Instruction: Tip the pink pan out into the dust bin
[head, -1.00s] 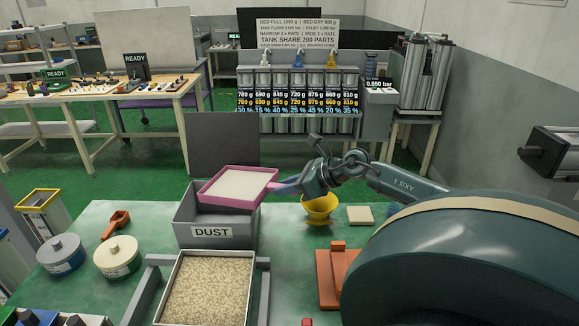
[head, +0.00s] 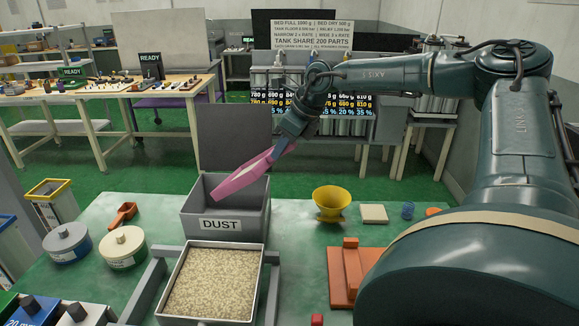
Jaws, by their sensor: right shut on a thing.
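The pink pan (head: 242,177) is tilted steeply over the open dust bin (head: 222,224), its low edge down at the bin's mouth on the left and its handle end up to the right. I see its pink underside or side; its inside is turned away, so I cannot tell what is left in it. The grey bin bears a DUST label, and its dark lid stands up behind it. My right gripper (head: 283,146) is shut on the pan's handle, above and right of the bin. My left gripper is not in view.
A tray of beige grains (head: 212,284) sits in front of the bin. A yellow funnel (head: 331,201), a pale square block (head: 374,214) and an orange stand (head: 352,270) are to the right. Two lidded round tins (head: 122,248) and an orange scoop (head: 123,214) are to the left.

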